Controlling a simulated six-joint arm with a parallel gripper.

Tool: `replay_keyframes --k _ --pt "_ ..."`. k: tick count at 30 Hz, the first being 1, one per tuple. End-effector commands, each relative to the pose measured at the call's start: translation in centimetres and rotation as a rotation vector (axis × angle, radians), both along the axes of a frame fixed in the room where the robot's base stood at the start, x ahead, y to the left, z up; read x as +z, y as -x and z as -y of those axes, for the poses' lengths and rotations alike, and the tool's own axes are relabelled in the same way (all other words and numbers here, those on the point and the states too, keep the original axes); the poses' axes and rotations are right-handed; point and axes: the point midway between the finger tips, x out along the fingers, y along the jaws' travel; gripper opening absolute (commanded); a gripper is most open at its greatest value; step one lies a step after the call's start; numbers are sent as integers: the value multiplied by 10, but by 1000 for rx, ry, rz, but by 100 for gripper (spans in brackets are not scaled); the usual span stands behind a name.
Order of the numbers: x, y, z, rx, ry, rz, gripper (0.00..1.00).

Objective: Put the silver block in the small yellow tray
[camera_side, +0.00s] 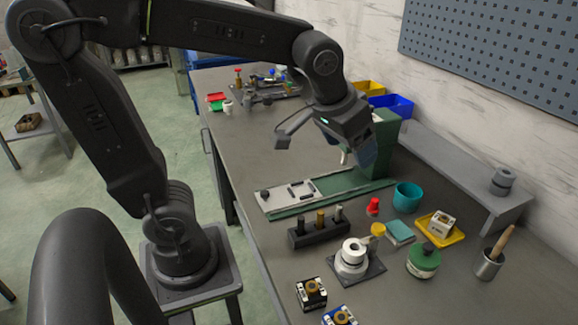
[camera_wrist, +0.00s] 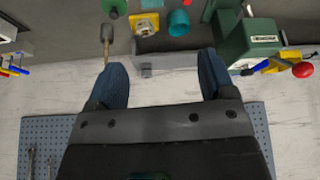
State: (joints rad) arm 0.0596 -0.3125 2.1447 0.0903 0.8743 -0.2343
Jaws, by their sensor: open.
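The silver block (camera_side: 441,223), with a round brass-coloured centre, sits in the small yellow tray (camera_side: 451,240) at the right of the bench. It looks slightly turned in the tray. In the wrist view the silver block (camera_wrist: 148,23) and the yellow tray (camera_wrist: 136,29) show at the top, beyond the fingertips. My gripper (camera_side: 328,150) is open and empty, raised above the bench near the green machine and well to the left of the tray. In the wrist view my gripper (camera_wrist: 160,62) has its fingers wide apart, with nothing between them.
A teal cup (camera_side: 407,197), a green-lidded jar (camera_side: 423,262) and a metal pot with a wooden-handled tool (camera_side: 488,264) stand around the tray. A green machine (camera_side: 384,140) stands close behind my gripper. Black (camera_side: 311,293) and blue (camera_side: 341,315) blocks sit at the front.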

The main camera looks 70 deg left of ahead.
Motion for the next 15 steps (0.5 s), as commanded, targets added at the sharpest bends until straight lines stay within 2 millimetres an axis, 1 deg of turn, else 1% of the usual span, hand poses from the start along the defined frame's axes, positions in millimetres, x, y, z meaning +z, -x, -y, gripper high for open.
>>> replay_keyframes --k 1,3,6,9,10,12,15 --pt "1 24 -3 -19 -2 15 76" --pt "-3 51 -5 -49 -4 24 76" --pt "-12 80 -7 -85 -9 35 76" --pt "-20 99 -7 -111 -13 44 76" --pt "-21 102 -7 -117 -14 46 76" --pt "-24 108 -7 -125 -15 49 76" --pt "-26 111 -7 -130 -15 48 76"
